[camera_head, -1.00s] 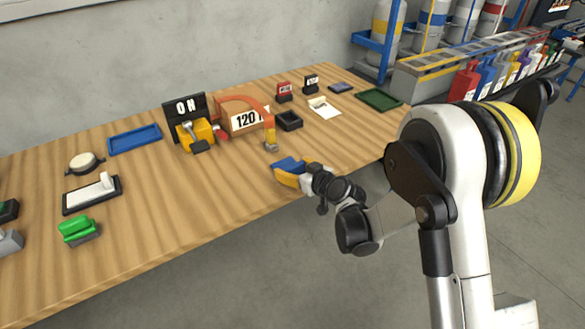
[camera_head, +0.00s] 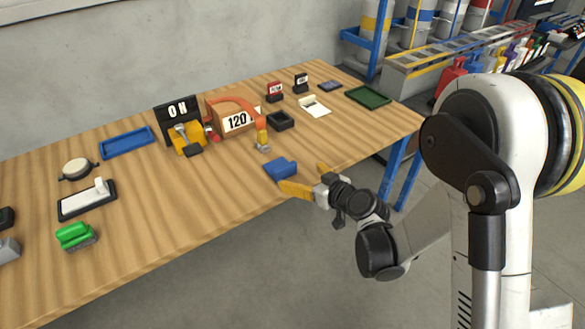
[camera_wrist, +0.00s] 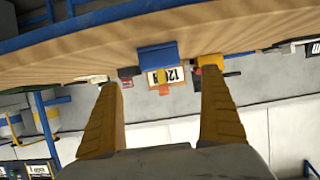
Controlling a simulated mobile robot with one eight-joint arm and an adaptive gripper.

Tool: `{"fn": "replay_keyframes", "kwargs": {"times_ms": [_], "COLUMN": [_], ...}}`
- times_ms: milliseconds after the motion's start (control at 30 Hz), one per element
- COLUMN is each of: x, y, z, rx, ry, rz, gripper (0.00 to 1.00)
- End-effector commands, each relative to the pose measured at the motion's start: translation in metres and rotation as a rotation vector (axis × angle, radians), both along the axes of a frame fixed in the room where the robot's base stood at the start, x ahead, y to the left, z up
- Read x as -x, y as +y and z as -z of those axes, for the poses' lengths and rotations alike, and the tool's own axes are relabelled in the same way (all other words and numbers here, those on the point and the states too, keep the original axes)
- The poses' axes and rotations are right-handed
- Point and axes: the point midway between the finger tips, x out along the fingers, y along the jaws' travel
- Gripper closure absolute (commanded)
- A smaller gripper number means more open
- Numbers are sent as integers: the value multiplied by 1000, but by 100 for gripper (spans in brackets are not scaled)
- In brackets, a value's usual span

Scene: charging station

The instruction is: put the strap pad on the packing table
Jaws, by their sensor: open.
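The blue strap pad (camera_head: 280,169) rests on the wooden packing table (camera_head: 220,190), near its front edge. It also shows in the wrist view (camera_wrist: 157,54), ahead of the fingers. My gripper (camera_head: 302,178) is open, with its yellow fingers spread apart at the table's front edge, just in front of the pad. In the wrist view the space between the fingertips (camera_wrist: 161,77) is empty. The pad is apart from the fingers there. The wrist view shows the table upside down.
A black tray (camera_head: 281,121) and a green tray (camera_head: 367,97) lie farther back. A green block (camera_head: 76,235) is at left. Bare table lies left of the pad.

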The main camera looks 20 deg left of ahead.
Motion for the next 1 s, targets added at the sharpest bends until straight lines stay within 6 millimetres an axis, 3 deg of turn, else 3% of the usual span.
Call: {"fn": "replay_keyframes", "kwargs": {"times_ms": [133,400,567,767,1000], "x": [9,11,11,31,93], "y": [-11,-14,-34,-100,-195], "z": [-4,-7,-29,-83,-127], "rx": [1,2,23,87,162], "ry": [-1,1,42,171,332], "rz": [1,2,40,175,406], "gripper": [6,6,6,6,6]}}
